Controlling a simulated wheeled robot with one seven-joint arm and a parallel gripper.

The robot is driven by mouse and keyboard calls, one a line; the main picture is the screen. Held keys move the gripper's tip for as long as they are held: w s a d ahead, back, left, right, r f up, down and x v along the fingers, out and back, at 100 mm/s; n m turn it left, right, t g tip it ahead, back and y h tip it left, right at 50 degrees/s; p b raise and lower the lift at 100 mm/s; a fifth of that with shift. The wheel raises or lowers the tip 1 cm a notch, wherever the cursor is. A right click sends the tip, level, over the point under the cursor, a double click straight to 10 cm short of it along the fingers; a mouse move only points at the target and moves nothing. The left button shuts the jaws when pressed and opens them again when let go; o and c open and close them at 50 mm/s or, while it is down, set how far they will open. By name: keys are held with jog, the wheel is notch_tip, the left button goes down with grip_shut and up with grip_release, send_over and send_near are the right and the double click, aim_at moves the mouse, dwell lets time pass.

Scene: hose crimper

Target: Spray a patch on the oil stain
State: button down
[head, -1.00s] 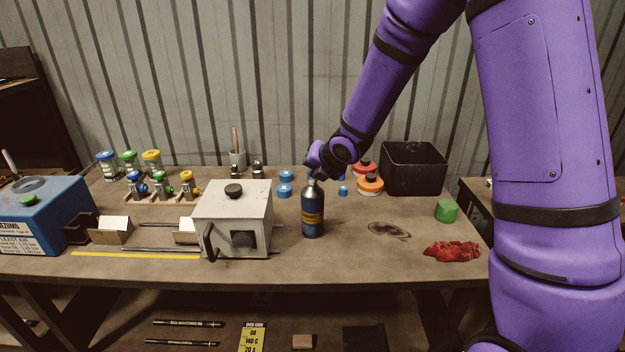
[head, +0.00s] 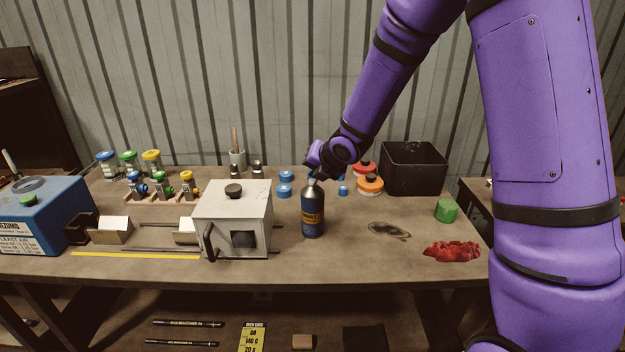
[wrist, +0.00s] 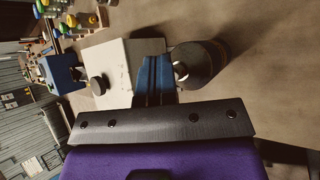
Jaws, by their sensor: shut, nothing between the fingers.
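A dark spray bottle (head: 312,218) with an orange and blue label stands upright on the bench, just right of the grey box machine. The oil stain (head: 388,231) is a dark smear on the bench to the right of the bottle. My gripper is at the top of the bottle in the head view, its fingers mostly hidden there. In the wrist view my gripper (wrist: 156,78) has its fingers together and empty, beside the bottle's top (wrist: 198,64). I cannot tell whether they touch it.
The grey box machine (head: 250,205) stands left of the bottle. A red rag (head: 452,251) and a green cap (head: 446,210) lie right of the stain. A black bin (head: 414,170) and orange-and-red lids (head: 369,184) stand behind. The bench around the stain is clear.

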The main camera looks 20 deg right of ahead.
jog(key=shift+f, duration=0.45)
dwell(0.4)
jog(key=shift+r, duration=3.45)
jog(key=shift+r, duration=0.1)
dwell(0.6)
